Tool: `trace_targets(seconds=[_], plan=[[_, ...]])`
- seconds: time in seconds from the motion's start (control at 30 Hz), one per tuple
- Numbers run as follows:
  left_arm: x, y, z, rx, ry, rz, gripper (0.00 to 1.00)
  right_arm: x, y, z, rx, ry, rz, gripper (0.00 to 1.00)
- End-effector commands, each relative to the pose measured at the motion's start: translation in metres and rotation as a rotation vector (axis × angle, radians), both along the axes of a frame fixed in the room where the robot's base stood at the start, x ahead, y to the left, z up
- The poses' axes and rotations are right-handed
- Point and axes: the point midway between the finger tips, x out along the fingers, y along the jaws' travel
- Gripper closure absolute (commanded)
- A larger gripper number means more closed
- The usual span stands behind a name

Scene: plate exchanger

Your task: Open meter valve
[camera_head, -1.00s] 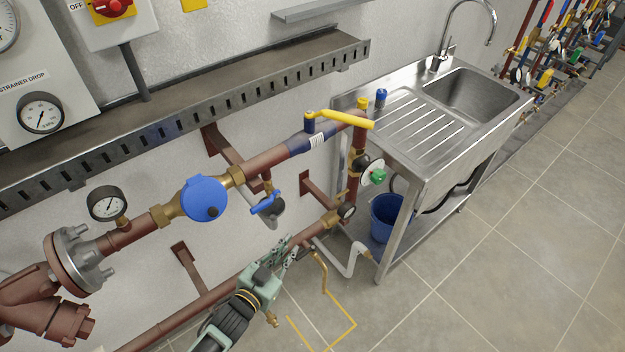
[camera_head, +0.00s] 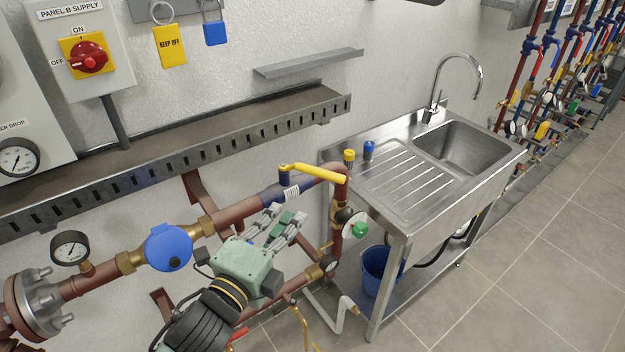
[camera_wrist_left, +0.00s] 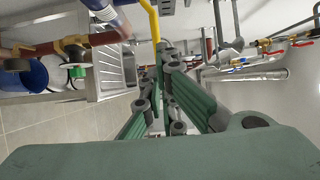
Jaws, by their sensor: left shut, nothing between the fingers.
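The valve has a yellow lever (camera_head: 318,174) on a blue body (camera_head: 272,194), in the pipe to the right of the round blue meter (camera_head: 169,248). The lever points right, towards the pipe elbow. In the left wrist view the lever (camera_wrist_left: 153,20) shows at the top, with the blue body (camera_wrist_left: 103,12) to its left. My left gripper (camera_head: 287,214) is shut and empty, just below and in front of the valve. In the wrist view its fingers (camera_wrist_left: 164,52) appear near the lever; whether they touch it I cannot tell. My right gripper is not in view.
A slotted metal tray (camera_head: 180,146) runs along the wall above the pipe. A steel sink (camera_head: 465,145) stands at the right, with a blue bucket (camera_head: 375,270) below it. A green-handled valve (camera_head: 360,230) sits on the vertical pipe. The right floor is clear.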

Motion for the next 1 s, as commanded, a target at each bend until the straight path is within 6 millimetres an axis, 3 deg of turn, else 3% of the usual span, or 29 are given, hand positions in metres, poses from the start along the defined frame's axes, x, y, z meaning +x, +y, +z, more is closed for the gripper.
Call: trace_targets(seconds=[0.17,0.5,0.7,1.0], plan=[[0.033,-0.016,0.006,-0.004,-0.001,0.001,1.00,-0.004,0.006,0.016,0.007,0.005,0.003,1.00],[0.087,-0.042,0.004,-0.005,0.002,0.000,1.00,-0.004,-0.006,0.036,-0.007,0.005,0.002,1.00],[0.104,-0.050,0.002,-0.005,0.001,0.000,1.00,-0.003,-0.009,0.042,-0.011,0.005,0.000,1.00],[0.109,-0.052,0.000,-0.004,0.001,0.000,1.00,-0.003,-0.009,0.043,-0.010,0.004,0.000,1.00]])
